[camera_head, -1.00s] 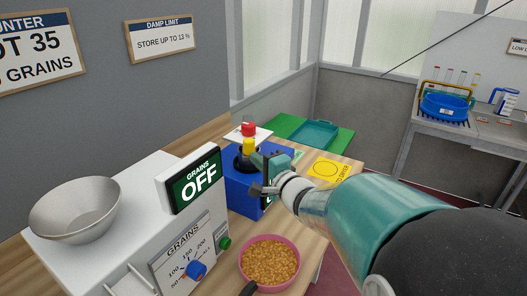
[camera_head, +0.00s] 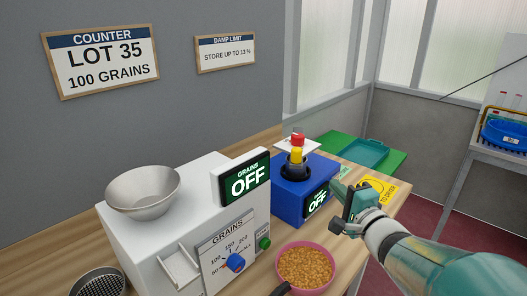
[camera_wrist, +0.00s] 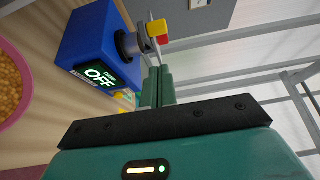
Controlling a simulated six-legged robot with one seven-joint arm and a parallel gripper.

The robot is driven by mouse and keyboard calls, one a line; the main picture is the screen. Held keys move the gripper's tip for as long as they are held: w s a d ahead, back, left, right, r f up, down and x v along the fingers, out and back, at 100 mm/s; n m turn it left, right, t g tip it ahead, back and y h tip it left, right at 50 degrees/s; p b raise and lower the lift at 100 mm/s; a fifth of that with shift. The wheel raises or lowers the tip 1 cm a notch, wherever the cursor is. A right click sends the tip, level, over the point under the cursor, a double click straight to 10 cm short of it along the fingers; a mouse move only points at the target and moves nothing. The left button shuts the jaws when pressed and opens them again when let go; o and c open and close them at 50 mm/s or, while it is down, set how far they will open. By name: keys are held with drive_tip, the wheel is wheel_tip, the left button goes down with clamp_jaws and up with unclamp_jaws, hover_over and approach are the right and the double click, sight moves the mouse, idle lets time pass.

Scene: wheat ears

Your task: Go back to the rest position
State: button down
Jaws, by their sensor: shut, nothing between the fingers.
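My gripper (camera_head: 341,192) is in the head view, at the end of my teal arm coming in from the lower right. It is in front of the blue machine (camera_head: 288,205), just right of that machine's OFF screen, and holds nothing. In the wrist view its fingers (camera_wrist: 156,84) are together, pointing up the picture beside the blue machine (camera_wrist: 88,32). I cannot tell the exact gap between the fingertips and the machine.
A white grain counter (camera_head: 140,232) with a metal bowl (camera_head: 143,190) and OFF screen stands left. A pink bowl of grain (camera_head: 305,267) sits in front. A green mat and tray (camera_head: 362,152) lie behind. A yellow card (camera_head: 374,189) lies right of the blue machine.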

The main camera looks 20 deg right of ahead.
drive_tip(key=s+a+f+n+g+y, duration=0.25)
drive_tip(key=a+n+g, duration=0.2)
drive_tip(key=a, duration=0.55)
drive_tip(key=s+a+f+n+g+y, duration=0.2)
drive_tip(key=s+a+n+g+y, duration=0.15)
drive_tip(key=a+n, duration=0.4)
drive_tip(key=s+f+n+g+h, duration=0.1)
drive_tip(key=s+n+g+h, duration=0.3)
drive_tip(key=s+h, duration=0.3)
drive_tip(key=shift+s+d+n, duration=0.3)
drive_tip(key=shift+s+n, duration=0.4)
drive_tip(key=shift+s, duration=0.2)
drive_tip(key=shift+f, duration=0.1)
